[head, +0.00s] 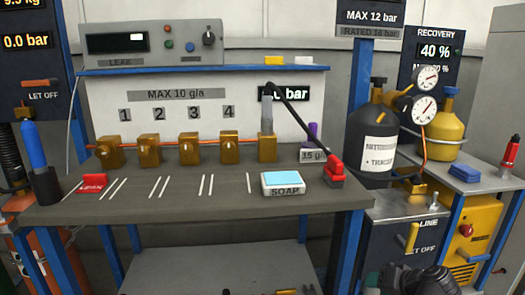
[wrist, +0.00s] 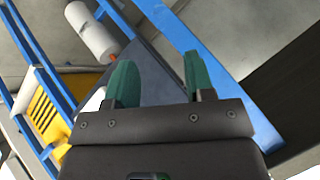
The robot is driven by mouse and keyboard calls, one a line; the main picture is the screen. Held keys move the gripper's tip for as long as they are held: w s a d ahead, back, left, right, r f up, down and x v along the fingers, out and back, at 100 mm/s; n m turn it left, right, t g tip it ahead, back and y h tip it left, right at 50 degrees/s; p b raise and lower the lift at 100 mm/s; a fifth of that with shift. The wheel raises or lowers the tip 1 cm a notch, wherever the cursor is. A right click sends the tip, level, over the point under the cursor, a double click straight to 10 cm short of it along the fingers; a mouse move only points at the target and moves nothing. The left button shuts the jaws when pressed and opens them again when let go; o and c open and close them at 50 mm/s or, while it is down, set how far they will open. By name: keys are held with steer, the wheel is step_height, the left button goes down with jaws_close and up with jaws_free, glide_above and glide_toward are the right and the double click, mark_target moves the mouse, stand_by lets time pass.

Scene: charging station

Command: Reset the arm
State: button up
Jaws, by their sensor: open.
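In the wrist view my gripper (wrist: 162,82) shows two green fingers set wide apart, with nothing between them. It is open and empty. Behind the fingers are a dark flat panel and blue frame bars (wrist: 190,45), seen at a tilt. In the head view a dark part of my arm (head: 415,280) shows at the bottom right edge, in front of the blue LET OFF unit. The fingers cannot be made out in the head view.
The workbench (head: 225,200) holds brass blocks numbered 1 to 4, a SOAP box (head: 283,184), and a red-ended black hose (head: 335,170). A black nitrogen cylinder (head: 372,135) with gauges and a yellow recovery cylinder (head: 440,125) stand at the right. A blue bottle (head: 34,145) stands left.

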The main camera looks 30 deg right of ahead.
steer(key=w+a+f+n+g+y, duration=0.1)
steer(key=w+a+f+g, duration=0.25)
steer(key=w+a, duration=0.35)
steer(key=w+a+f+n+g+y, duration=0.15)
steer(key=w+a+g, duration=0.3)
steer(key=a, duration=0.45)
steer(key=w+a+n+g+h, duration=0.1)
steer(key=w+a+n, duration=0.3)
steer(key=a, duration=0.8)
steer(key=w+a+n+g+h, duration=0.1)
steer(key=w+a+n, duration=0.25)
steer(key=a, duration=0.95)
step_height(320, 180, up, 35)
steer(key=p, duration=3.5)
steer(key=shift+d+f, duration=0.15)
steer(key=shift+d, duration=0.3)
